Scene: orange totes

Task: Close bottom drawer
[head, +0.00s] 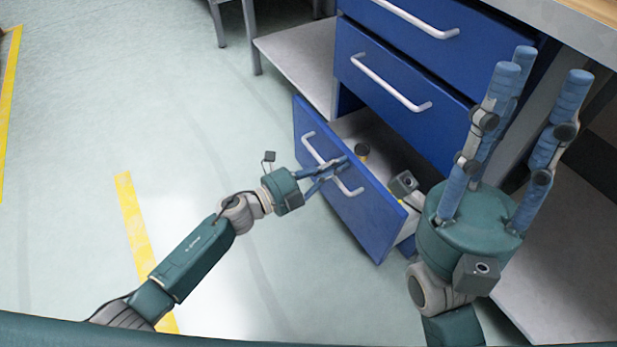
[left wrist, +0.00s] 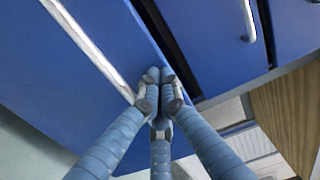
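The bottom drawer (head: 335,181) of the blue cabinet is pulled out, with a white bar handle (head: 318,158) on its blue front. My left gripper (head: 343,168) is at that front, by the handle. In the left wrist view the fingertips (left wrist: 160,78) of my left gripper are close together beside the blue front, with the drawer handle (left wrist: 85,42) to their left. Nothing shows between them, and I cannot tell whether they touch the front. My right gripper (head: 535,75) is raised at the right, its fingers spread and empty.
Two upper drawers, the middle one (head: 385,85) and the top one (head: 415,20), are shut above. A grey shelf (head: 300,62) stands behind. The floor (head: 200,110) at left is clear.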

